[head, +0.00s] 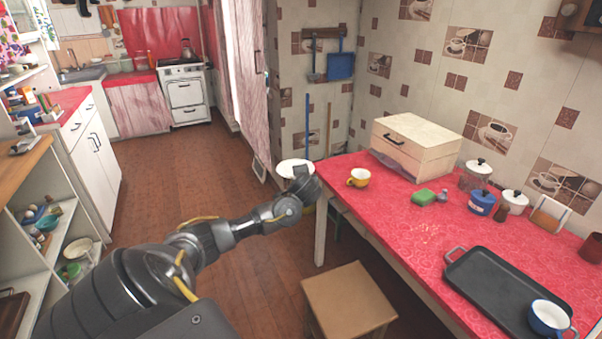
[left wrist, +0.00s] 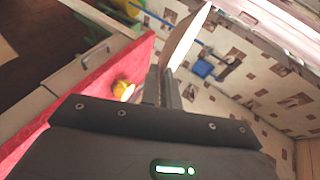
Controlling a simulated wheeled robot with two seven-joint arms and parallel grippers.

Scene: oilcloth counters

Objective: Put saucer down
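The saucer (head: 291,168) is white and shows at the end of my left arm in the head view, by the far left corner of the red table (head: 420,225). In the left wrist view the saucer (left wrist: 188,38) appears nearly edge-on between the fingertips. My left gripper (head: 304,181) is shut on the saucer's rim; its fingers also show in the left wrist view (left wrist: 163,86). The head view shows the saucer in the air, but its exact height and overlap with the tabletop are unclear. My right gripper is out of view.
A yellow cup (head: 358,178) stands on the table close to the saucer. A stool (head: 348,297) stands in front. The table's front middle is clear.

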